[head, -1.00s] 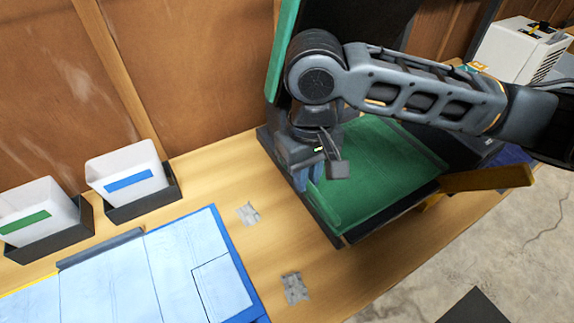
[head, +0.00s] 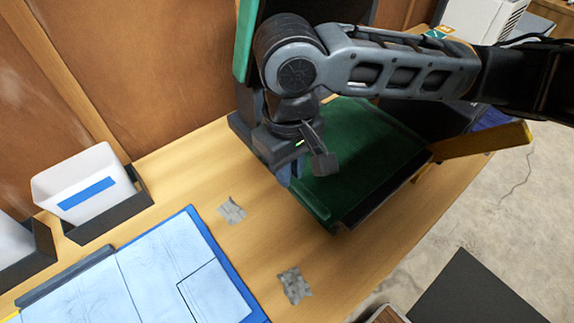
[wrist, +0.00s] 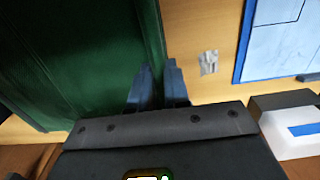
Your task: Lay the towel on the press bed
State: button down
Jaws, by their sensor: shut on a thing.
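The press bed (head: 350,216) is a dark-framed slab on the bench, with its lid raised behind it. Green cloth-like material (head: 365,150) covers the bed and appears to be the towel. It fills the left of the wrist view (wrist: 70,50), with a few crease lines. My gripper (head: 290,178) is low at the bed's left edge. In the wrist view, my gripper's blue-grey fingers (wrist: 158,75) straddle the green edge and are shut on it. The pinched part is mostly hidden between the fingers.
A yellow bar (head: 480,145) sticks out at the bed's right. Two grey patches (head: 232,210) lie on the bench left of the bed. A blue-bordered sheet (head: 165,275) and a white bin (head: 85,185) are farther left.

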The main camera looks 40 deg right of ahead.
jog(key=c, duration=1.1)
grip_release()
notch_tip(320, 180, up, 12)
jog(key=shift+p, duration=0.35)
jog(key=shift+r, duration=0.1)
